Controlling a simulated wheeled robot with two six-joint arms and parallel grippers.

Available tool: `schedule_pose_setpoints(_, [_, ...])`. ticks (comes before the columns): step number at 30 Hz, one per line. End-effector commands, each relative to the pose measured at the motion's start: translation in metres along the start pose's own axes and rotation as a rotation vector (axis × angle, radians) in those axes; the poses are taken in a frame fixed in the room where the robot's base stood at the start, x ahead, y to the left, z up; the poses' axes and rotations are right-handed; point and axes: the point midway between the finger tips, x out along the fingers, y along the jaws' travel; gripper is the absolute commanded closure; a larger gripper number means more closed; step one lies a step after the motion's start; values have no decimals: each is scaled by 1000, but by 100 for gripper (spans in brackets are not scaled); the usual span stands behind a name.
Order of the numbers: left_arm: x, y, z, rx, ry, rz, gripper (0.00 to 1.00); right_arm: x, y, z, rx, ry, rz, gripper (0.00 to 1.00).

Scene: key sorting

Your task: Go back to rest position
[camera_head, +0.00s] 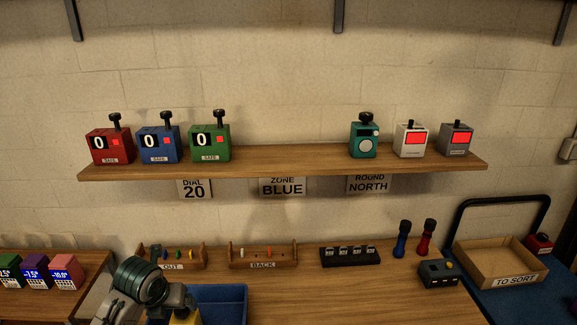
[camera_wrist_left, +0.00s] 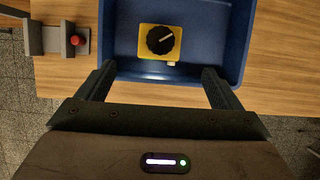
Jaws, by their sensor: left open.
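My left arm comes in at the bottom left of the head view, in front of the table; its fingers are hidden there. In the left wrist view my left gripper (camera_wrist_left: 160,80) is open, with its two fingers apart and nothing between them. Below it lies a blue bin (camera_wrist_left: 120,40), which also shows in the head view (camera_head: 225,300). A yellow box with a black knob (camera_wrist_left: 160,42) sits inside the bin. The fingertips reach over the bin's near edge. My right gripper is in neither view.
A wooden shelf (camera_head: 290,168) carries several small coloured devices. On the table (camera_head: 320,300) stand an OUT rack (camera_head: 170,267), a BACK rack (camera_head: 262,265), a black block (camera_head: 350,257) and two torches. A TO SORT tray (camera_head: 500,276) stands at the right. A grey fixture with a red button (camera_wrist_left: 74,40) is beside the bin.

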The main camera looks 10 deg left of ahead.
Motion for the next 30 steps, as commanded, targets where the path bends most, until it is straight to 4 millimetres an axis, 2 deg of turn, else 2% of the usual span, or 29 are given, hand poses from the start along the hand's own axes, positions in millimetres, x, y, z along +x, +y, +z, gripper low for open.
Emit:
schedule_pose_setpoints(4, [6,-7,-20,-148,9,-6,13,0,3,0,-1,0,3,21])
schedule_pose_setpoints(8, [13,-16,-53,-424,21,-9,13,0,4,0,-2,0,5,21])
schedule_pose_setpoints(17, [16,-32,-132,-1167,45,0,13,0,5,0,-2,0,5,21])
schedule_pose_setpoints(24, [7,-40,-190,-1777,56,24,13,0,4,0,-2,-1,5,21])
schedule_pose_setpoints(30, [-5,-42,-228,-2228,51,49,13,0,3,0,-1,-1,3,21])
